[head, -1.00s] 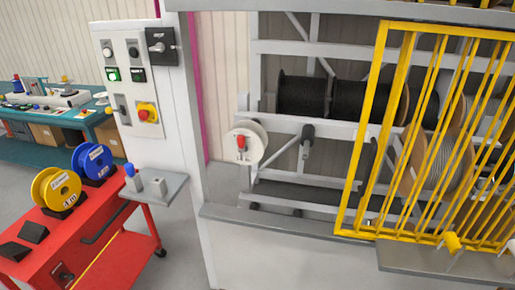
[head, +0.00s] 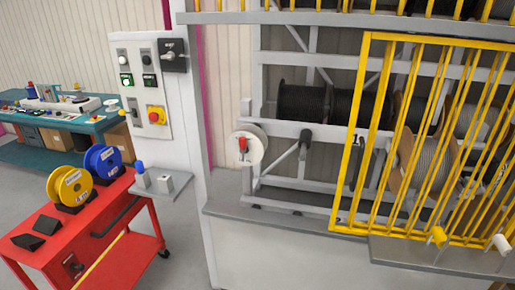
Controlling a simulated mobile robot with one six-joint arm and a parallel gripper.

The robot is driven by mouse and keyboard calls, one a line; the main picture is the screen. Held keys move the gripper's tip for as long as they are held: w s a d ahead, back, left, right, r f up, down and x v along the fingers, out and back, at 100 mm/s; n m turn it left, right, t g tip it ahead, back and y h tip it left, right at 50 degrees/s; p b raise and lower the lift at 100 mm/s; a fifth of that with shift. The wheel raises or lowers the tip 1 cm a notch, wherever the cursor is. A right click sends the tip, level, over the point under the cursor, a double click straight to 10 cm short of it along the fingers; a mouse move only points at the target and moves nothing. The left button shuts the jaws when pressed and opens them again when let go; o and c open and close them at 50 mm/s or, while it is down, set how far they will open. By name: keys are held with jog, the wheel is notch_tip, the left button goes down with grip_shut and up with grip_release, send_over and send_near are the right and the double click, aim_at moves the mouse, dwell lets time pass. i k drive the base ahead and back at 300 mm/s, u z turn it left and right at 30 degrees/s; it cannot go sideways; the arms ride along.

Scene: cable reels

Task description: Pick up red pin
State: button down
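A small red pin (head: 243,145) sits at the centre of a white reel (head: 256,143) mounted on the left side of the grey rack. The pin is small in the head view, and I cannot tell how deep it is seated. My gripper does not show in the head view.
A yellow barred gate (head: 362,130) stands before the rack's right part, over a grey ledge (head: 300,222). A control panel (head: 137,85) stands left of the rack. A red cart (head: 95,238) carries yellow (head: 68,187) and blue (head: 103,161) reels. Grey floor shows beyond the cart.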

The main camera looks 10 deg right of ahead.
aim_at(242, 141)
jog(key=u, duration=0.15)
jog(key=i, duration=0.95)
jog(key=u, duration=5.15)
jog(key=i, duration=0.1)
jog(key=z, duration=3.9)
